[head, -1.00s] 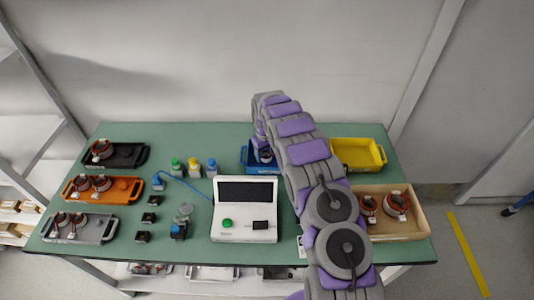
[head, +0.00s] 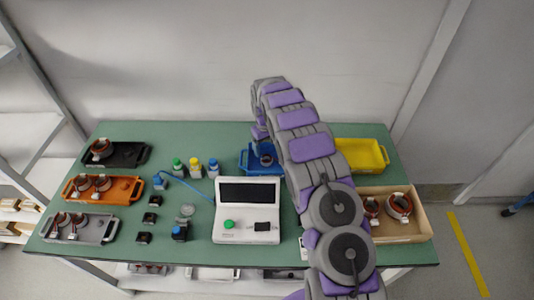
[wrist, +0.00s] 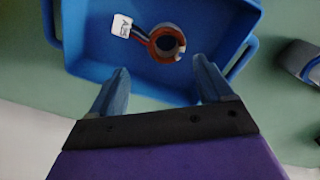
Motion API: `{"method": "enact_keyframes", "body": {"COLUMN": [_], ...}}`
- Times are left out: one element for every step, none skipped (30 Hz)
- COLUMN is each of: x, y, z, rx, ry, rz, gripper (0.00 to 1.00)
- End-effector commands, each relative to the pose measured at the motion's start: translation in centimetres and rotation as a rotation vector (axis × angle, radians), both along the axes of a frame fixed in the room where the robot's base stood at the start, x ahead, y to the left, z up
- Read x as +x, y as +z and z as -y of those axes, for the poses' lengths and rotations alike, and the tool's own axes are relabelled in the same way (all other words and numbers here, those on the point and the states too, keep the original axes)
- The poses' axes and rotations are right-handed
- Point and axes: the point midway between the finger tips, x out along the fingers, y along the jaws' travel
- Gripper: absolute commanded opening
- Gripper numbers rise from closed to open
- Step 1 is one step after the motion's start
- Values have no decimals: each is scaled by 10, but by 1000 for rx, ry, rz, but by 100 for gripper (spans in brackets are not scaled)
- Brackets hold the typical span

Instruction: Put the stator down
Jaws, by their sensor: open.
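The stator (wrist: 178,48), a small ring with copper-red windings, lies in the blue tray (wrist: 92,60) with its wires and a white tag to its left. In the head view the stator (head: 266,160) shows inside the blue tray (head: 247,160), partly behind my arm. My gripper (wrist: 161,80) is open and empty. Its two fingers are apart, with the stator beyond them and clear of both. In the head view my gripper (head: 261,140) is just above the tray, its fingers hard to make out.
A yellow tray (head: 362,154) and a wooden box (head: 398,235) holding stators are at the right. Black (head: 126,155), orange (head: 121,190) and grey (head: 98,231) trays with stators are at the left. A white test device (head: 246,207) stands near the front middle, close to my arm.

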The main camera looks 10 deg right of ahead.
Motion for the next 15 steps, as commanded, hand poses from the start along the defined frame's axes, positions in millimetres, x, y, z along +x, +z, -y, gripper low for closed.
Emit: {"method": "enact_keyframes", "body": {"x": [2,2,3,3,3,3,4,4,4,4,4,4,4,4,4], "y": [17,25,35,41,47,53,58,61,65,67,69,70,71,71,72], "z": [0,0,0,0,0,0,0,0,0,0,0,0,0,-1,0], "rx": [0,0,-1,-1,-1,0,0,0,0,1,1,1,1,0,0], "ry": [-1,-1,-2,-2,-2,-3,-3,-3,-3,-3,-3,-3,-3,-4,-4], "rz": [9,12,13,13,13,14,15,16,16,17,17,17,18,17,18], "gripper": [80,80,80,80,80,80,80,80,80,80,80,80,80,80,80]}}
